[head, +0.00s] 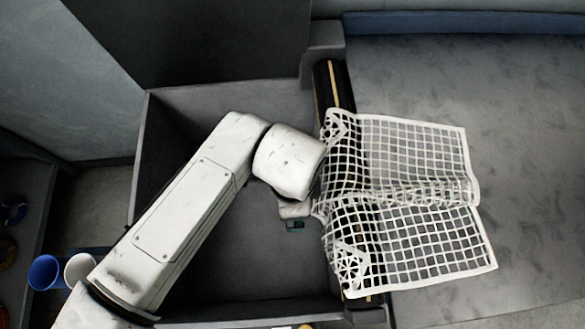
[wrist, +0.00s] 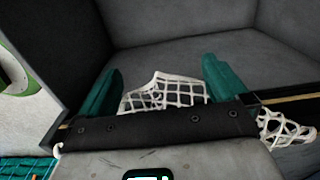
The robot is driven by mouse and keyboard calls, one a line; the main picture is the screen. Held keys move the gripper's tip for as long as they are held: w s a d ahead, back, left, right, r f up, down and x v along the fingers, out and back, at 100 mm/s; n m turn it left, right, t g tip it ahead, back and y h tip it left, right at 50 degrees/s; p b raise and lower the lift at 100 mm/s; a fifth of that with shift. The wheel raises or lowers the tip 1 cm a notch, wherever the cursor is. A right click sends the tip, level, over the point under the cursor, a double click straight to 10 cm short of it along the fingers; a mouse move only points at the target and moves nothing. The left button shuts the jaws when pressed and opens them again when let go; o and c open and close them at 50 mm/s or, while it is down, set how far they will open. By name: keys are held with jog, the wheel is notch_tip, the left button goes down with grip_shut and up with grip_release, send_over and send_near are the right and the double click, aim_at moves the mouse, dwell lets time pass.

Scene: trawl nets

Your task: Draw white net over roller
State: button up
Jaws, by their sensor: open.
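The white net (head: 415,150) lies across the black roller (head: 333,85) in the head view. Its larger part spreads right onto the grey deck, with a raised fold across the middle. Its left edge reaches past the roller to the grey bin's side. My gripper is mostly hidden under my white wrist in the head view. In the wrist view my gripper (wrist: 162,66) is open, its two teal fingers apart. A part of the net (wrist: 165,92) shows between the fingers, apparently not clamped. More net and the yellow-striped roller (wrist: 285,101) show at the right of the wrist view.
The grey bin (head: 139,165) lies left of the roller, and my arm crosses it. The deck (head: 535,150) is clear right of the net. A blue cup (head: 43,272) and a white cup (head: 80,268) are at lower left. A dark block (head: 323,38) stands at the roller's far end.

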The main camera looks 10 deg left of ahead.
notch_tip(320, 180, up, 6)
jog(key=p, duration=0.4)
jog(key=shift+f+p, duration=0.25)
jog(key=shift+p, duration=0.1)
notch_tip(320, 180, up, 11)
dwell(0.5)
jog(key=shift+s+f, duration=0.1)
jog(key=shift+f, duration=0.05)
